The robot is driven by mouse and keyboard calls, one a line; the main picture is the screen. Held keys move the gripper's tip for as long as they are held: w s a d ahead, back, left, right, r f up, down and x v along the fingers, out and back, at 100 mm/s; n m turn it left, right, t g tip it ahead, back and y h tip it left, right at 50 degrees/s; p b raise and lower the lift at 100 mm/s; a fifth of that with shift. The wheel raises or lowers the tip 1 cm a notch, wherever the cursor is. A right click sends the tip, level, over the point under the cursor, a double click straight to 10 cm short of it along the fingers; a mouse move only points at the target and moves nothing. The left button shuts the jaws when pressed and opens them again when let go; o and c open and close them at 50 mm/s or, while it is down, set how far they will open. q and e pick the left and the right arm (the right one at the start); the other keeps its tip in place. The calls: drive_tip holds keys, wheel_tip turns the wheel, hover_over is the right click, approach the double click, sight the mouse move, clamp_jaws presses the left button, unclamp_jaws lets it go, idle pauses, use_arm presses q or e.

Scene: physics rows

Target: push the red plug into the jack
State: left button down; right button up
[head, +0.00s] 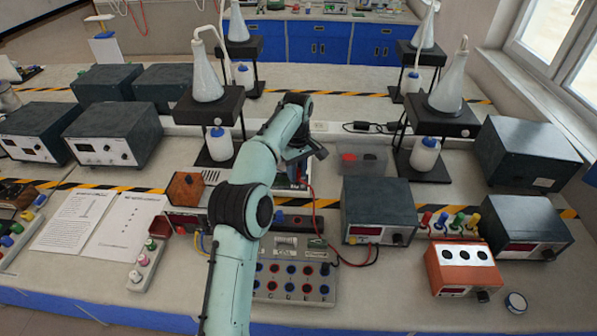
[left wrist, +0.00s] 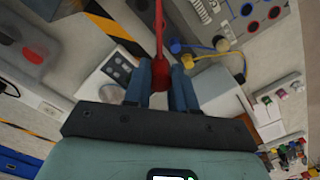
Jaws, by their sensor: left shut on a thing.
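My left gripper (head: 298,172) reaches out over the middle of the bench, its fingers mostly hidden behind my arm in the head view. In the left wrist view the blue fingers (left wrist: 161,85) are shut on the red plug (left wrist: 160,72). A red cable (left wrist: 159,25) runs from the plug to the top of that view; in the head view the red cable (head: 316,215) hangs down near the gripper. A grey jack panel (head: 295,283) with red and dark jacks stands nearer the front edge. I cannot tell which jack is meant; none is seen touching the plug. My right gripper is not in view.
A dark power supply (head: 380,210) stands right of my arm, and an orange meter box (head: 461,268) farther right. Stands with flasks (head: 447,90) rise at the back.

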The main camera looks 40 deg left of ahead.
use_arm(q)
drive_tip(key=s+d+f+m+b, duration=0.5)
drive_tip(key=s+d+f+m, duration=0.1)
drive_tip(key=s+d+m, duration=0.25)
drive_tip(key=s+d+f+m+b, duration=0.45)
drive_tip(key=s+d+m, duration=0.35)
drive_tip(key=s, duration=0.2)
drive_tip(key=f+b, duration=0.1)
drive_tip(key=f, duration=0.1)
drive_tip(key=f+b, duration=0.2)
drive_tip(key=f, duration=0.1)
drive_tip(key=shift+w+a+f+b, duration=0.2)
drive_tip(key=shift+a+f+b, duration=0.05)
drive_tip(key=shift+f+b, duration=0.5)
drive_tip(key=shift+f, duration=0.2)
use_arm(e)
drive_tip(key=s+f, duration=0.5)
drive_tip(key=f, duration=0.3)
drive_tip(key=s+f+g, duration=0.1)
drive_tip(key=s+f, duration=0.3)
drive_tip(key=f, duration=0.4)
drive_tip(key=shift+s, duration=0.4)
use_arm(q)
drive_tip(key=shift+f, duration=0.2)
drive_tip(key=shift+f+b, duration=0.5)
drive_tip(key=shift+f, duration=0.6)
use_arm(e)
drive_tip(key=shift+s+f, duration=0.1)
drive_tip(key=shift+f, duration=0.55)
